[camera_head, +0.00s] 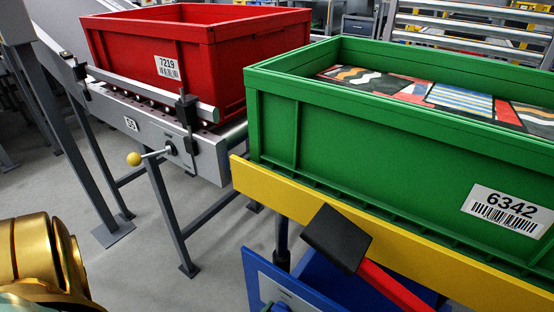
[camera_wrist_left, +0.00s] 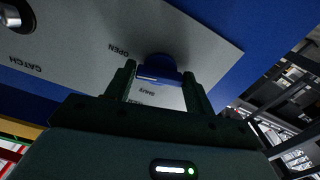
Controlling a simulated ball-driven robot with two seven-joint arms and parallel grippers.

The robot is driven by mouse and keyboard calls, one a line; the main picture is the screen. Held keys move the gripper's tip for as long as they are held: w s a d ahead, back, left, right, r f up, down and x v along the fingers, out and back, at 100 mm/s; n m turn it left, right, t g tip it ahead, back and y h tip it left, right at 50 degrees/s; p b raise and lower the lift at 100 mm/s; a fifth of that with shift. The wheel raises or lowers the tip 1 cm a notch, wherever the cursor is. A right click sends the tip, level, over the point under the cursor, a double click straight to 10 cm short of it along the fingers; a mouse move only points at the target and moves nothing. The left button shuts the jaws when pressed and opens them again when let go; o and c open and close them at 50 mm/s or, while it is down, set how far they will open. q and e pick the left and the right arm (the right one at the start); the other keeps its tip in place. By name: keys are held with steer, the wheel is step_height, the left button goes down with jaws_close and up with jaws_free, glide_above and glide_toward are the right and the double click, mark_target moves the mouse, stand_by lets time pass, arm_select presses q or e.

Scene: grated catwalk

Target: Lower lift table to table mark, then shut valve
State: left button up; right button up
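The lift table (camera_head: 390,239) shows as a yellow edge at right in the head view, carrying a large green crate (camera_head: 345,142) labelled 6342. Below it is a blue housing (camera_head: 258,262) with a grey plate. The left wrist view shows that grey plate (camera_wrist_left: 75,50), with OPEN, SHUT and CATCH lettered upside down. A blue valve knob (camera_wrist_left: 158,68) stands on it between OPEN and SHUT. My left gripper (camera_wrist_left: 158,80) has one finger on each side of the knob, close against it. The table mark cannot be made out. My right gripper is out of view.
A red crate (camera_head: 200,55) labelled 7219 sits on a roller conveyor (camera_head: 206,150) at left, with a yellow-balled lever (camera_head: 134,159). A black block on a red bar (camera_head: 338,238) juts out before the yellow edge. A catch knob (camera_wrist_left: 10,15) is at the wrist view's corner.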

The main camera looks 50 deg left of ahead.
arm_select(q)
steer(key=c, duration=0.4)
steer(key=shift+c, duration=0.2)
steer(key=shift+n, duration=0.3)
steer(key=shift+s+f+n+b, duration=0.1)
steer(key=shift+n+b, duration=0.4)
steer(key=shift+n, duration=6.8)
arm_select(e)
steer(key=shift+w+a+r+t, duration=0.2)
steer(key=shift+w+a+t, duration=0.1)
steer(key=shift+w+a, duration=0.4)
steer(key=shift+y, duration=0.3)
arm_select(q)
steer(key=o, duration=1)
